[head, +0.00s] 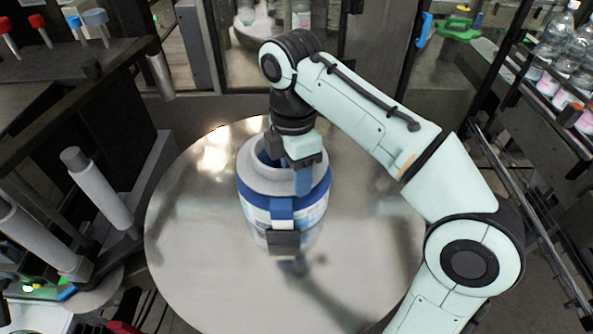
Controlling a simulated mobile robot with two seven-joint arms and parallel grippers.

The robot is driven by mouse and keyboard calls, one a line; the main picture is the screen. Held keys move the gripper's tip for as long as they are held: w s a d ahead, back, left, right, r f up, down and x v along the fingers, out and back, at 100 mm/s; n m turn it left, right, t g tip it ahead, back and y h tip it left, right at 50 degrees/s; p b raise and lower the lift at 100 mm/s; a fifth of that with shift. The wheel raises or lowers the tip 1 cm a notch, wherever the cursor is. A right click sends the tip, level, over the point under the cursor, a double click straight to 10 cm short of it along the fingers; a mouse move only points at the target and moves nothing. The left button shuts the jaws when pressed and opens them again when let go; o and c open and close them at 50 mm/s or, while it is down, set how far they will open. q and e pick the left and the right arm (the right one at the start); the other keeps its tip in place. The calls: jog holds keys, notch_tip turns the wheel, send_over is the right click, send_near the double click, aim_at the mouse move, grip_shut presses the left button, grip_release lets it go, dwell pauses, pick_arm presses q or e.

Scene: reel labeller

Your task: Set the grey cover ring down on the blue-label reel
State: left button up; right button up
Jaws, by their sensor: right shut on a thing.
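The blue-label reel (251,210) stands upright on a round shiny metal table. It shows a dark blue band and a white lower part. The grey cover ring (256,177) is at the reel's top, with a blue inside showing through its opening. My right gripper (302,178) reaches down from above and is shut on the ring's right side. The gripper hides part of the ring's far and right rim. I cannot tell whether the ring rests on the reel or is slightly above it. My left gripper is not in view.
The round metal table (190,240) is clear around the reel. A dark block (283,242) sits at the reel's front. Grey rollers (100,190) stand at the left, and a rack of bottles (560,55) is at the upper right.

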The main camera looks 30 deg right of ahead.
jog(key=shift+f, duration=0.1)
jog(key=shift+f, duration=0.25)
jog(key=shift+s+r, duration=0.15)
jog(key=shift+r, duration=0.2)
jog(key=o, duration=1.2)
